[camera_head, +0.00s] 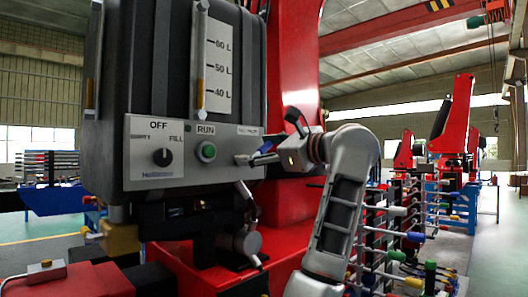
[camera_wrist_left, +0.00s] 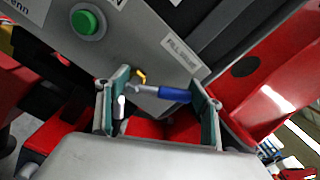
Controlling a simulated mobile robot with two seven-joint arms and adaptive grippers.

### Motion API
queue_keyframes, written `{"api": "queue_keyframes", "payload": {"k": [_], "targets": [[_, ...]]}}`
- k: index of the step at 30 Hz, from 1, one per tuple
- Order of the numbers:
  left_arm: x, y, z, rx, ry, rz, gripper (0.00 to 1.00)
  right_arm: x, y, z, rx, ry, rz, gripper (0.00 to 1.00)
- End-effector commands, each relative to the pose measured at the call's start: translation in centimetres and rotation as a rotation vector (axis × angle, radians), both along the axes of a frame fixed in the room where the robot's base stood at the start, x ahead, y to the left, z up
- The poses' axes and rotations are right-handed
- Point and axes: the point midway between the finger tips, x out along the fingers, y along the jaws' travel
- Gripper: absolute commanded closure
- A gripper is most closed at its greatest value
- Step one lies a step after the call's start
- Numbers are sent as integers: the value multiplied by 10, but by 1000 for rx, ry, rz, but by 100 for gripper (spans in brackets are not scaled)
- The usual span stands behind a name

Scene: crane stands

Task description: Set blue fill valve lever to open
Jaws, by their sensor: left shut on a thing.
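The blue fill valve lever (camera_wrist_left: 174,95) lies between the two finger pads of my left gripper (camera_wrist_left: 160,103) in the left wrist view. One pad is at its blue end and the other is by its silver end. In the head view my left gripper (camera_head: 262,155) is at the right end of the grey control panel (camera_head: 150,184), and a small part of the blue lever (camera_head: 267,146) shows there. The gripper is shut on the lever, which lies just below the label plate (camera_wrist_left: 185,56). My right gripper is not in view.
The panel also bears a black selector knob (camera_head: 162,157) and a green button (camera_head: 207,151). A dark tank (camera_head: 160,60) with a litre scale stands above it. Red machine structure (camera_head: 290,60) is close behind, and a rack with coloured-tipped rods (camera_head: 400,235) stands at right.

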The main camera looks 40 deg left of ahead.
Motion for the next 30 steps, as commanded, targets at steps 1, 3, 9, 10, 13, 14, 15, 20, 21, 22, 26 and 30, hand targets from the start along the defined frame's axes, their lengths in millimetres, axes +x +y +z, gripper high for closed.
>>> {"api": "queue_keyframes", "payload": {"k": [1, 3, 9, 10, 13, 14, 15, 20, 21, 22, 26, 30], "targets": [[-2, 1, 3, -3, -48, 1, 72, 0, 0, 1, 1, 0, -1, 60], [-4, 2, 4, -9, -114, 1, 72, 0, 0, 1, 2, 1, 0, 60], [-10, 2, 8, -22, -303, 2, 72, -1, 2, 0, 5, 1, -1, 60], [-11, 2, 8, -24, -332, 2, 72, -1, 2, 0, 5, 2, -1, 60], [-14, 3, 10, -31, -427, 1, 72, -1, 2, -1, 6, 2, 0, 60], [-15, 3, 10, -33, -455, 1, 72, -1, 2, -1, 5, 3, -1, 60], [-16, 3, 10, -36, -493, 1, 72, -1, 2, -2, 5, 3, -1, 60], [-22, 3, 11, -48, -642, 1, 72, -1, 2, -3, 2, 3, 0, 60], [-23, 3, 11, -51, -678, 1, 72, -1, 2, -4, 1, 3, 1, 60], [-24, 3, 11, -53, -703, 1, 72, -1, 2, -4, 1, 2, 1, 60], [-28, 4, 11, -61, -810, 1, 72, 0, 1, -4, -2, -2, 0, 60], [-32, 4, 11, -69, -905, 1, 72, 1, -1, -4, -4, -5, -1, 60]]}}
